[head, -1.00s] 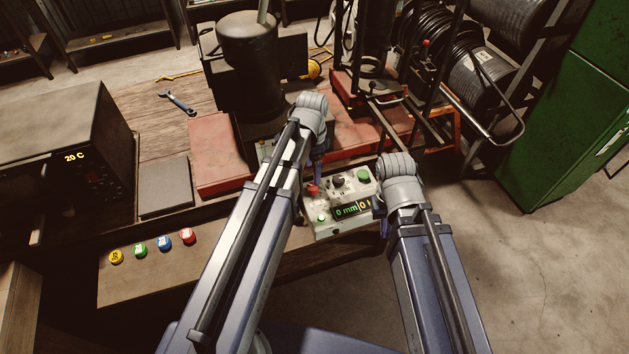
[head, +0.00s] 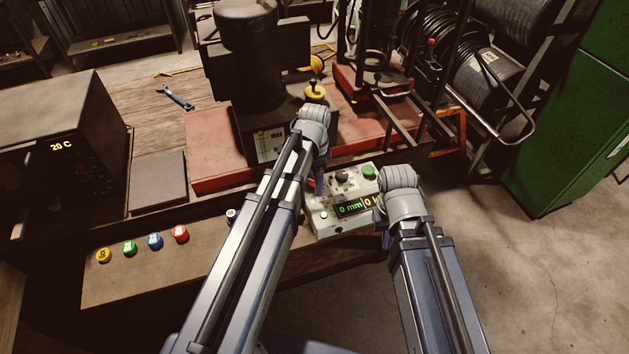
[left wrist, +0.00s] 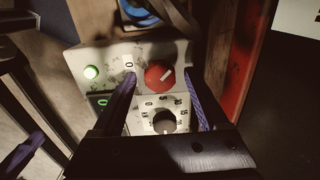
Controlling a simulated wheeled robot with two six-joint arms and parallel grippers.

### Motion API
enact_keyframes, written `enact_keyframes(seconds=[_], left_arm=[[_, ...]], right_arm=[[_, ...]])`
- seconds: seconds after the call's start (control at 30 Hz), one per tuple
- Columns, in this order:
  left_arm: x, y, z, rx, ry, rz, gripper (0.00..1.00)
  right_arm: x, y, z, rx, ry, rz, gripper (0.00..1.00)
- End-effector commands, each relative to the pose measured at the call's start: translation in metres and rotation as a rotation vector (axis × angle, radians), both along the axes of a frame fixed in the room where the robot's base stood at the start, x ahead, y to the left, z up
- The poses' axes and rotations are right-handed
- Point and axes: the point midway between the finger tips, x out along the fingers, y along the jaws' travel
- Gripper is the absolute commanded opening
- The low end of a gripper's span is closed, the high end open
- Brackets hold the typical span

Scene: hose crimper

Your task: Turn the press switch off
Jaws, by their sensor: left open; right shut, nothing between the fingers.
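The press control box (head: 345,226) stands on the bench's front edge. In the left wrist view its red rotary switch (left wrist: 159,76) shows a white mark pointing up and right; a "0" label (left wrist: 128,63) sits to its upper left. My left gripper (left wrist: 160,78) is open, one finger on either side of the red switch; I cannot tell whether they touch it. In the head view my left gripper (head: 318,184) hides the switch. My right gripper (head: 386,236) is shut and empty, beside the box's right end.
The box also has a black dial (left wrist: 163,122), a lit green lamp (left wrist: 91,72), a green button (head: 369,172) and a display (head: 351,208) reading "0 mm". The dark press (head: 250,60) stands behind. Several coloured buttons (head: 154,241) line the bench's left front.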

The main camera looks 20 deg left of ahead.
Motion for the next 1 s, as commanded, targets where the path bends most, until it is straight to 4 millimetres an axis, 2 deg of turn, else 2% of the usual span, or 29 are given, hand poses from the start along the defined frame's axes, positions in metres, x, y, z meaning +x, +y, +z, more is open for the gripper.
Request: enact_keyframes(seconds=[0.07,0.7,0.73,1.0], left_arm=[[0.0,0.0,0.0003,0.0,0.0,0.0,0.74],[-0.0001,-0.0001,0.0002,0.0,0.0,0.0,0.02],[-0.0001,0.0,0.0002,0.0,0.0,0.0,0.0],[-0.0001,-0.0001,0.0002,0.0,0.0,0.016,0.0]], right_arm=[[0.0,0.0,0.0003,0.0,0.0,0.0,0.0],[0.0,0.0,0.0002,0.0,0.0,0.0,0.0],[0.0,0.0,0.0002,0.0,0.0,0.0,0.0],[0.0,0.0,0.0002,0.0,0.0,0.0,0.0]])
